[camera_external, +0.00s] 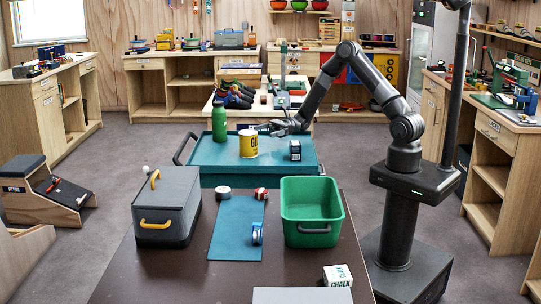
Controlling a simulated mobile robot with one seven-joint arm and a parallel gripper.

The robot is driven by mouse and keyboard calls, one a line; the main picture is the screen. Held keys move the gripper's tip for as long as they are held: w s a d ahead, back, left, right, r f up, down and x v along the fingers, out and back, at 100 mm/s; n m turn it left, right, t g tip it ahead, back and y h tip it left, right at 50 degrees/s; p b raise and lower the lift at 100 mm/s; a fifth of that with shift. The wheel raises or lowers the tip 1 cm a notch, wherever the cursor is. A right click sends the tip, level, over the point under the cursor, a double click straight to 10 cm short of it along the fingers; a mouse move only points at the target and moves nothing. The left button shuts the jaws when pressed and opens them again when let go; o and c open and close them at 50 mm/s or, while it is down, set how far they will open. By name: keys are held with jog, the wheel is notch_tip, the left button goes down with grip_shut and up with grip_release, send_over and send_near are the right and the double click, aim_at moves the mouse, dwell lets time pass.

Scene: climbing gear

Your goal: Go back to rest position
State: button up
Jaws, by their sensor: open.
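My gripper (271,128) is at the end of my arm, above the teal cart (215,160) behind the brown table. It is close to the yellow can (248,142), at the can's upper right. The gripper is open and small in the picture, and I see nothing held in it. A green bottle (219,122) stands left of the can, and a small dark box (295,150) stands to the right, both on the cart.
On the brown table (130,268) are a grey box with yellow handles (168,210), a teal mat (230,240) with tape rolls, a green bin (312,235) and a chalk box (338,276). Another cart with gear stands behind the teal one. Open floor (100,140) lies at left.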

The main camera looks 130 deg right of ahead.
dwell(0.3)
jog(key=w+a+r+n+g+y, duration=0.25)
jog(key=w+a+r+n, duration=0.2)
jog(key=a, duration=0.35)
jog(key=w+a+r+n+g+y, duration=0.25)
jog(key=w+a+n+y, duration=0.2)
jog(key=a, duration=0.25)
jog(key=w+a+r+n+g+y, duration=0.1)
jog(key=a+r+n+g, duration=0.2)
jog(key=a, duration=0.5)
jog(key=w+a+r+n+g+y, duration=0.1)
jog(key=a+n+g, duration=0.1)
jog(key=a+n, duration=0.5)
jog(key=s+a+r+n+g+h, duration=0.2)
jog(key=s+a+n, duration=0.15)
jog(key=a, duration=0.45)
jog(key=s+a+r+n+g+h, duration=0.1)
jog(key=s+a+r+n+g, duration=0.2)
jog(key=a, duration=0.5)
jog(key=s+a+r+n+t+h, duration=0.2)
jog(key=s+a+r+n+h, duration=0.1)
jog(key=s+n, duration=0.8)
jog(key=a+h, duration=0.1)
jog(key=a, duration=0.1)
jog(key=shift+s+a+r+t+h, duration=0.2)
jog(key=shift+a+t+h, duration=0.1)
jog(key=shift+a+h, duration=0.1)
